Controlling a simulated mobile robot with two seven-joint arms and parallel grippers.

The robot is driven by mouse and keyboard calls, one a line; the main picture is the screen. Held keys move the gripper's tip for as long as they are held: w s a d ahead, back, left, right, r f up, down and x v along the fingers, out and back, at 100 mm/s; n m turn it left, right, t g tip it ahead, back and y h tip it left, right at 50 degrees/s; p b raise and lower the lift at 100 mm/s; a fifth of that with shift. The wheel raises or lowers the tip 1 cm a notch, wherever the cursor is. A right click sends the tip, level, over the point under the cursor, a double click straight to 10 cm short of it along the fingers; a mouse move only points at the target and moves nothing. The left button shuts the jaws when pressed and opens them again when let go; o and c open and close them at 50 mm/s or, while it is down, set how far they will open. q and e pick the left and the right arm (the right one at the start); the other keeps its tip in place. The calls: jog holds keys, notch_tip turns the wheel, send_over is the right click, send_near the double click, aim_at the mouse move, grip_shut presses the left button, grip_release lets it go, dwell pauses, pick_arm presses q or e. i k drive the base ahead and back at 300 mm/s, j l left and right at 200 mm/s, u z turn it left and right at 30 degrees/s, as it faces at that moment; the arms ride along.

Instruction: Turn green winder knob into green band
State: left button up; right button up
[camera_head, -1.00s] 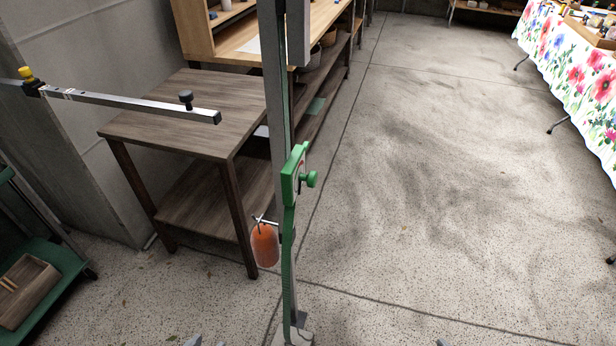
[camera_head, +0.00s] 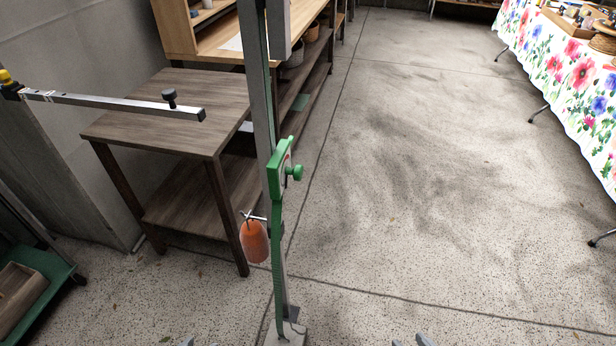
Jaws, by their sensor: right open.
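The green winder knob (camera_head: 294,172) sticks out to the right from a green winder housing (camera_head: 274,180) on an upright metal post (camera_head: 258,95). A pale dial face with a little red (camera_head: 286,160) shows on the housing; a green band on it is too small to make out. A green strap (camera_head: 277,250) runs down the post below the housing. My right gripper (camera_head: 412,341) shows only its fingertips at the bottom edge, apart and empty, well below and right of the knob. Only a small tip of my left gripper (camera_head: 187,342) shows at the bottom edge.
An orange cylinder (camera_head: 254,242) hangs left of the post near a small crossbar. A metal arm (camera_head: 120,103) with a dark knob reaches over a wooden table (camera_head: 160,130) at left. A flowered table (camera_head: 570,75) stands far right. The floor between is clear.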

aim_at(298, 172)
jog(key=k, duration=0.65)
jog(key=k+j+u, duration=0.1)
jog(key=k+u, duration=0.3)
jog(key=k, duration=0.15)
jog(key=u, duration=2.55)
jog(key=k+l+u, duration=0.1)
jog(key=l, duration=0.2)
jog(key=k+l+u, duration=0.1)
jog(key=l, duration=0.2)
jog(key=k+l, duration=0.15)
jog(key=l, duration=0.2)
jog(key=k+l, duration=0.1)
jog(key=l, duration=0.3)
jog(key=k+l, duration=0.15)
jog(key=l, duration=0.2)
jog(key=k+l, duration=0.15)
jog(key=l, duration=0.2)
jog(key=k+l, duration=0.1)
jog(key=l, duration=0.25)
jog(key=k+l, duration=0.15)
jog(key=l, duration=0.25)
